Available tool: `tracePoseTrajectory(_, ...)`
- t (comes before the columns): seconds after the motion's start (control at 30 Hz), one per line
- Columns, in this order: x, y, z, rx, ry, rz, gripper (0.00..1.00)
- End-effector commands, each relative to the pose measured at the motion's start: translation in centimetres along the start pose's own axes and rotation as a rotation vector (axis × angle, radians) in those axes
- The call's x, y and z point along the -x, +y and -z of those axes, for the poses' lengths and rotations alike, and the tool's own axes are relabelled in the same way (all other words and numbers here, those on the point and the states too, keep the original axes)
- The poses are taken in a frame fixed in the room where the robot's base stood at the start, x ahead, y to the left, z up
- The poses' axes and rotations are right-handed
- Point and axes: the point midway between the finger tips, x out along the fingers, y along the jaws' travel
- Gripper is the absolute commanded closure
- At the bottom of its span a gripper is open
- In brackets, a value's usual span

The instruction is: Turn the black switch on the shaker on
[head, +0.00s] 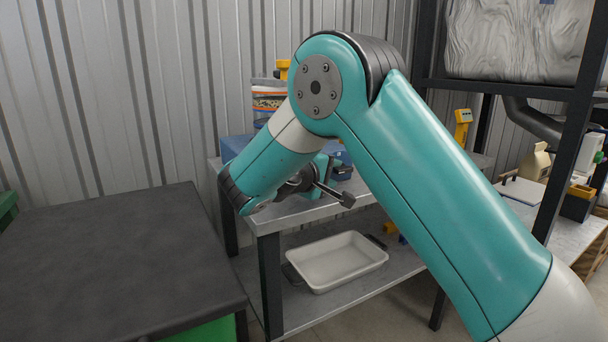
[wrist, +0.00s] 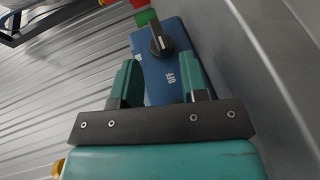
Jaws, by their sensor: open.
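The shaker's blue control box (wrist: 160,75) fills the upper middle of the wrist view. A black rotary switch (wrist: 159,40) sits on its face. The word OFF is printed below the switch, and another white label, partly hidden, is to its left. A pale mark on the switch's lower end points roughly towards OFF. My gripper (wrist: 161,72) is open and empty, its two green fingers on either side of the box face, the switch beyond their tips. In the head view the shaker (head: 236,149) is blue with clear stacked sieves (head: 268,100), partly behind my arm.
The shaker stands on a grey metal bench (head: 290,216). A white tray (head: 337,262) lies on its lower shelf. A dark table (head: 110,265) is at the left. A corrugated wall stands close behind, and a black rack frame (head: 565,130) rises at the right.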

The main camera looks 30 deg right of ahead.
Motion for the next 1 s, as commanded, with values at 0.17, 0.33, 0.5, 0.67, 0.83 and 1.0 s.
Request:
tracePoseTrajectory(0.17,5.0,0.1,0.1,0.001,0.007,0.000,0.60)
tracePoseTrajectory(0.33,8.7,0.8,0.1,0.006,0.003,0.001,0.60)
tracePoseTrajectory(0.5,10.8,0.8,0.1,0.006,0.001,0.000,0.60)
tracePoseTrajectory(0.67,11.8,0.5,0.1,0.005,0.000,0.001,0.60)
tracePoseTrajectory(0.83,12.4,0.2,0.0,0.003,0.001,0.000,0.60)
tracePoseTrajectory(1.0,12.5,0.0,0.0,0.001,0.000,0.000,0.60)
